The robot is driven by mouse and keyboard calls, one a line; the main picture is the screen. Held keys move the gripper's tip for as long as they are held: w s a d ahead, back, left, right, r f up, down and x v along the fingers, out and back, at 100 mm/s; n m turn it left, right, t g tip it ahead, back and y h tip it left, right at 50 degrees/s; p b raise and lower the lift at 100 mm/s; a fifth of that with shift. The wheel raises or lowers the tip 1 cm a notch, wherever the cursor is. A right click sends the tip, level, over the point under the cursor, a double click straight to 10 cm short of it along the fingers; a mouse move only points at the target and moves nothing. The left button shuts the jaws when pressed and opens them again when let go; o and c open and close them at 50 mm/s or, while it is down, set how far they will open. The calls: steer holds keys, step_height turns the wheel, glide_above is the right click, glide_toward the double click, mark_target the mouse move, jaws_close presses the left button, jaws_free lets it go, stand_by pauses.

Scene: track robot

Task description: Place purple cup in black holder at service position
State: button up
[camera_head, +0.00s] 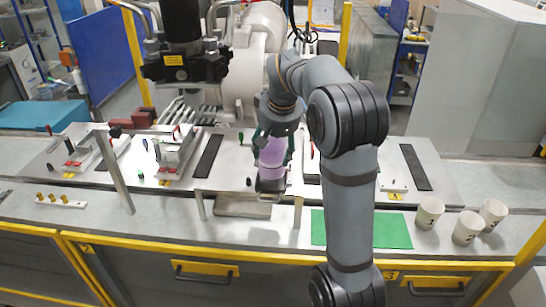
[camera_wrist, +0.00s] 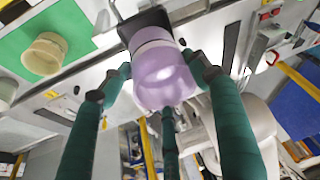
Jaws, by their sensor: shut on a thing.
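The purple cup (camera_head: 271,156) is upright at the middle of the workbench and also shows in the wrist view (camera_wrist: 162,72). My gripper (camera_head: 273,138) is shut around it from above, with green fingers on its sides, also seen in the wrist view (camera_wrist: 158,66). The black holder (camera_head: 271,185) is directly below the cup at the bench's front part. In the wrist view the cup's base overlaps the holder's black frame (camera_wrist: 128,27). I cannot tell whether the base is fully seated, as the cup hides the holder's inside.
Three pale cups (camera_head: 429,213) stand at the right beside a green mat (camera_head: 391,231). A metal tray (camera_head: 242,206) is in front of the holder. A metal post frame (camera_head: 117,175) and small fixtures (camera_head: 176,152) stand to the left. Large machinery (camera_head: 262,50) is behind.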

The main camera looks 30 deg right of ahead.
steer(key=shift+w+a+f, duration=0.1)
steer(key=shift+w+f, duration=0.1)
steer(key=shift+f+p, duration=0.35)
steer(key=shift+f, duration=1.55)
steer(key=shift+f, duration=0.15)
steer(key=o, duration=1.1)
steer(key=shift+o, duration=0.2)
steer(key=shift+r, duration=0.3)
steer(key=d+v, duration=0.1)
steer(key=v, duration=1)
steer(key=shift+s+a+r, duration=0.35)
steer(key=shift+a, duration=0.1)
